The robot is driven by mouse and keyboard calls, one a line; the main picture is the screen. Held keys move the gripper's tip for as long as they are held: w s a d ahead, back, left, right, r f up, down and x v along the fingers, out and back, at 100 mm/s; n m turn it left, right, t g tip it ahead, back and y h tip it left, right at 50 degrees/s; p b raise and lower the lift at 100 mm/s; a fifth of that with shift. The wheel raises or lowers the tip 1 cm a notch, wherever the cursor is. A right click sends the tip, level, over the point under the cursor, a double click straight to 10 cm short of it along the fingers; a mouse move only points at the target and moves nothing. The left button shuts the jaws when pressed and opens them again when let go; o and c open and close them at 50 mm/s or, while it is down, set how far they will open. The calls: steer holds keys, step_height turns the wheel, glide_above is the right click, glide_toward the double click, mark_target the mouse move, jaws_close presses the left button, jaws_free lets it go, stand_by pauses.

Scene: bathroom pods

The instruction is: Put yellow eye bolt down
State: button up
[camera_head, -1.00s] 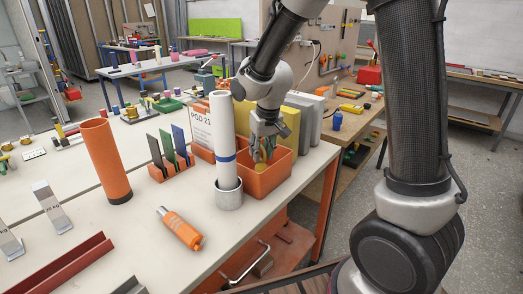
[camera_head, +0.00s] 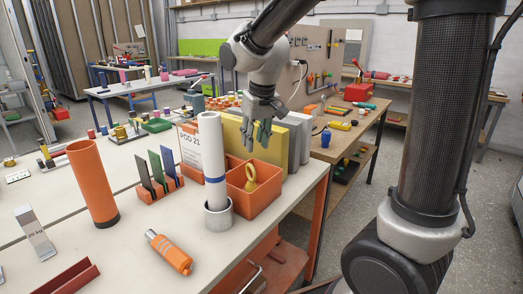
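The yellow eye bolt (camera_head: 251,176) is in the orange bin (camera_head: 262,197) near the right end of the white bench. Its ring is up and stands around the height of the bin's rim; its lower end is hidden by the bin's front wall. My gripper (camera_head: 256,146) is above and slightly behind the bin, fingers pointing down. The fingers look apart, with nothing between them, and are clear of the eye bolt.
A white roll (camera_head: 212,154) with a blue band stands in a grey cup (camera_head: 218,214) left of the bin. Yellow (camera_head: 234,132) and grey panels stand behind it. An orange tube (camera_head: 93,181), card rack (camera_head: 160,188) and orange device (camera_head: 169,252) are on the bench.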

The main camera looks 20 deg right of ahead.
steer(key=s+d+r+m, duration=0.1)
steer(key=s+d+r, duration=0.1)
steer(key=s+d, duration=0.5)
steer(key=s+d+r+m+t, duration=0.1)
steer(key=s+d, duration=0.7)
steer(key=s, duration=0.8)
steer(key=shift+r+h, duration=0.3)
steer(key=shift+r, duration=0.2)
steer(key=shift+w, duration=0.1)
